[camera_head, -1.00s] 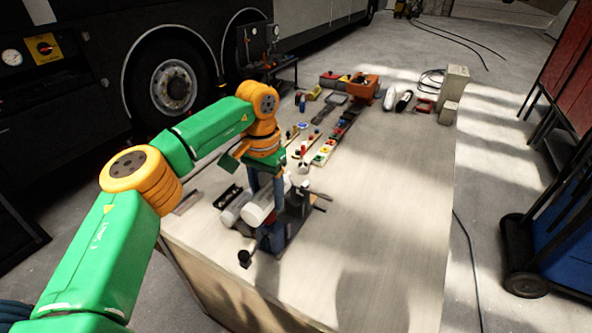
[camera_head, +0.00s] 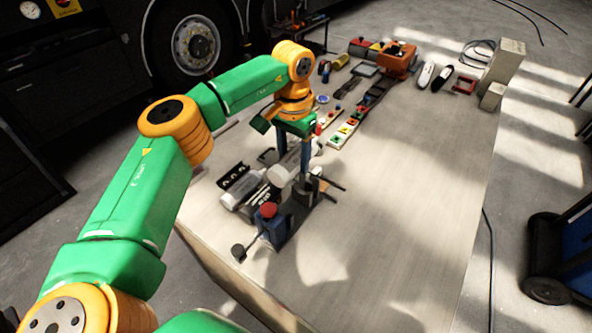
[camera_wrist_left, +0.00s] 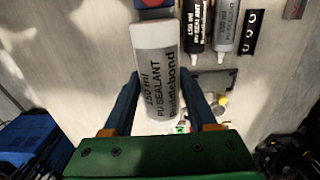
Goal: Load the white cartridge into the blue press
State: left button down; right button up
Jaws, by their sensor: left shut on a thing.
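The white cartridge (camera_wrist_left: 157,60), printed with black sealant lettering, is between the two fingers of my left gripper (camera_wrist_left: 160,78) in the left wrist view. My left gripper (camera_head: 304,160) is shut on it. In the head view the white cartridge (camera_head: 284,171) is partly hidden by the gripper and stands out to its left. The blue press (camera_head: 274,229), with a red top and dark side arms, stands on the near part of the table, nearer than the cartridge. In the left wrist view a blue and red part (camera_wrist_left: 154,12) shows at the cartridge's far end; I cannot tell if they touch. My right gripper is out of view.
Black and grey cartridges (camera_wrist_left: 195,28) lie beside a black holed rack (camera_head: 236,177), left of the press. A multicoloured strip (camera_head: 345,131), an orange box (camera_head: 398,60) and small tools lie farther back. The table's (camera_head: 400,200) right side is mostly clear.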

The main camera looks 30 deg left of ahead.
pick_arm(q)
jog(key=shift+s+f, duration=0.15)
jog(key=shift+f, duration=0.2)
jog(key=shift+s+f+b, duration=0.2)
jog(key=shift+f+b, duration=0.2)
jog(key=shift+f, duration=0.25)
jog(key=shift+s+f+b, duration=0.2)
jog(key=shift+f+b, duration=0.2)
jog(key=shift+f, duration=0.2)
jog(key=shift+w+f+b, duration=0.1)
jog(key=shift+f+b, duration=0.25)
jog(key=shift+f, duration=0.3)
notch_tip(320, 180, down, 6)
jog(key=b, duration=0.4)
jog(key=shift+w+r+b, duration=0.1)
jog(key=shift+w+b, duration=0.05)
jog(key=shift+b, duration=0.2)
jog(key=shift+r, duration=0.1)
jog(key=shift+s, duration=0.2)
